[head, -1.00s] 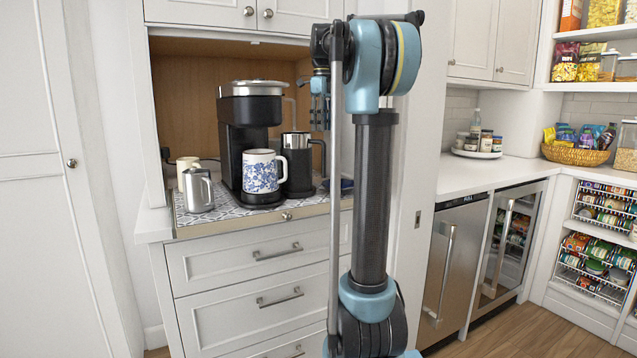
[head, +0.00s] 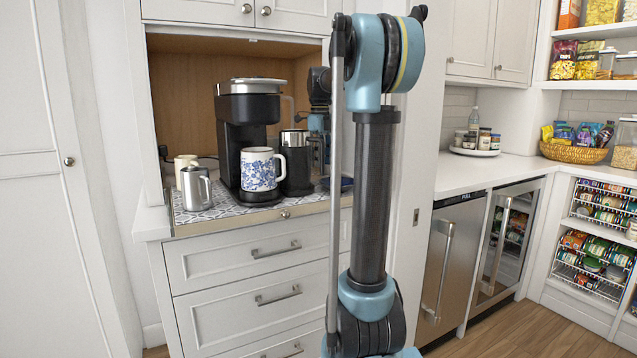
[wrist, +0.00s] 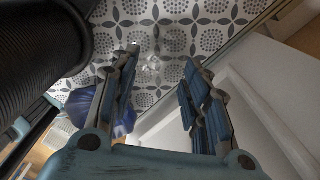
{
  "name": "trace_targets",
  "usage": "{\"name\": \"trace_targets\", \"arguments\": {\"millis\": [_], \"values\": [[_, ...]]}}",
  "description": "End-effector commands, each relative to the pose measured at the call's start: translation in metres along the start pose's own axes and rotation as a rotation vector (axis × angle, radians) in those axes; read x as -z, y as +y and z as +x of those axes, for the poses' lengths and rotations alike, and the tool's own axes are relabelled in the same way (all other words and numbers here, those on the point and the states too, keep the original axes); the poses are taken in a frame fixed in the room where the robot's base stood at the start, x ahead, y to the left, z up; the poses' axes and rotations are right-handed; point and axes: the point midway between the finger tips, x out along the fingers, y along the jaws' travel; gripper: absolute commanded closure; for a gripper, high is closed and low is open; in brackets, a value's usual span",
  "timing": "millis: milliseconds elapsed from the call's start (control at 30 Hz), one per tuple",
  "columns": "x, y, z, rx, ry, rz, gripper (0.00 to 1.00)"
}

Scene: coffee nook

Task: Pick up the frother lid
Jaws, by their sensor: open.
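A small clear, shiny object, possibly the frother lid, lies on the patterned mat in the wrist view (wrist: 151,64). Its outline is faint. My gripper (wrist: 161,58) is open, with the fingers spread on either side of this spot and nothing held between them. In the head view my gripper is down beside the dark frother (head: 296,162), just right of it, partly hidden by my arm. The frother stands upright on the mat, right of the coffee maker. A dark ribbed cylinder fills the upper left of the wrist view.
The black coffee maker (head: 231,130) holds a blue-flowered mug (head: 258,171). A metal pitcher (head: 196,189) and a cream mug (head: 184,165) stand left. A dark blue object (wrist: 78,106) is close to my left finger. The nook's side wall is close on the right.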

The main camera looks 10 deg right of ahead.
Motion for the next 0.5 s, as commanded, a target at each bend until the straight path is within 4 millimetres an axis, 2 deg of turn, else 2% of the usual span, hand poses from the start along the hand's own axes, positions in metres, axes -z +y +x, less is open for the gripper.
{"name": "trace_targets", "arguments": {"millis": [233, 500], "values": [[0.000, 0.004, 0.033, 0.000, 0.000, 0.001, 0.57], [0.000, 0.004, 0.041, 0.000, 0.000, 0.001, 0.57]]}}
